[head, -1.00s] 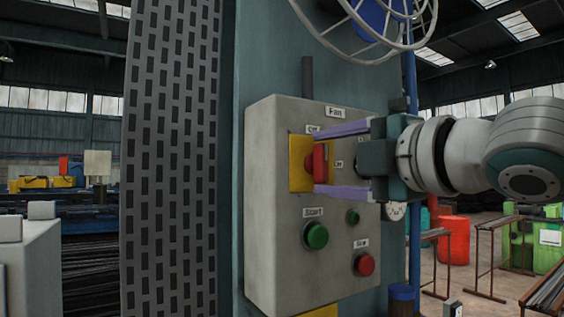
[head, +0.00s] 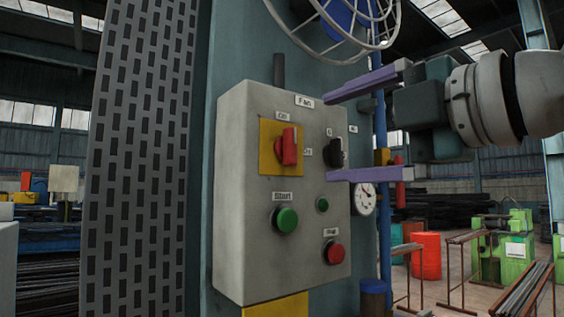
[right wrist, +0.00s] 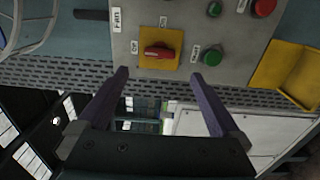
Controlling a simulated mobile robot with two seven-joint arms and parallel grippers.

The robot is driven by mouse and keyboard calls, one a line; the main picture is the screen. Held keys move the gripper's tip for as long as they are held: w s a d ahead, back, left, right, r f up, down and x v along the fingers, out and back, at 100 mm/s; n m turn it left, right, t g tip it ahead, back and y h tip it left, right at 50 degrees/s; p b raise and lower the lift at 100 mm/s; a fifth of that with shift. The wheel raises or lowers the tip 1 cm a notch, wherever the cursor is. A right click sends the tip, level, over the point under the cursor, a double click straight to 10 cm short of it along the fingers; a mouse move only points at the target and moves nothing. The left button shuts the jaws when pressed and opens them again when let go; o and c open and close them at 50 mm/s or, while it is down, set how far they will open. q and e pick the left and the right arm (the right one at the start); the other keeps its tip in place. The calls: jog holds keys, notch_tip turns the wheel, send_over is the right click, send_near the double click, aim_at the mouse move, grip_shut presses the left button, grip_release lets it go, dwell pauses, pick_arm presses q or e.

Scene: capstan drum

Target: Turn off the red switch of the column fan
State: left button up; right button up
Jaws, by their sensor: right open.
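The red switch (head: 287,147) is a rotary handle on a yellow plate (head: 267,160), on the upper left of the grey control box (head: 240,200) labelled Fan. Its handle stands upright, in line with the label above it, which reads Off in the right wrist view; a second label sits to its right. The red switch (right wrist: 158,51) also shows whole in the right wrist view, beyond the fingertips. My right gripper (head: 329,137) is open and empty, to the right of the switch and apart from it. My left gripper is not in view.
A black knob (head: 336,153), a green button (head: 286,219) and a red button (head: 334,252) share the box face. A caged fan (head: 345,25) is above. A perforated panel (head: 140,160) stands left. A gauge (head: 363,199) hangs on the right. Free room lies before the box.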

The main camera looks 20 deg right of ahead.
jog(key=shift+b+v, duration=0.35)
jog(key=shift+v, duration=0.65)
